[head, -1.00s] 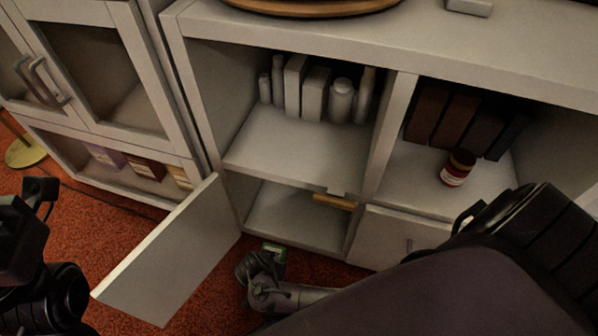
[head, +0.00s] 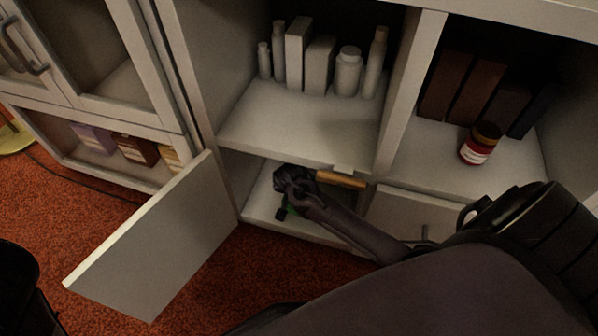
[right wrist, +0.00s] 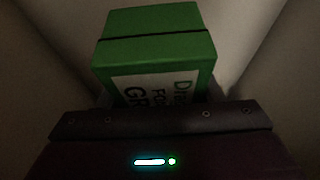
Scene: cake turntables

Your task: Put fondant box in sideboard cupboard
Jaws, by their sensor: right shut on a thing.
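The sideboard cupboard (head: 262,205) is the low compartment under the shelf, and its door (head: 150,240) stands wide open to the left. My right gripper (head: 284,205) is inside the cupboard opening, reaching in from the right. It is shut on the green fondant box (right wrist: 155,55), which fills the middle of the right wrist view, with a dark line round it and a white label. Pale cupboard walls show on both sides in the right wrist view. My left gripper is not in view.
White bottles and boxes (head: 320,65) stand on the shelf above. A red jar (head: 479,144) stands in the right compartment. A drawer (head: 405,212) is closed below it.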

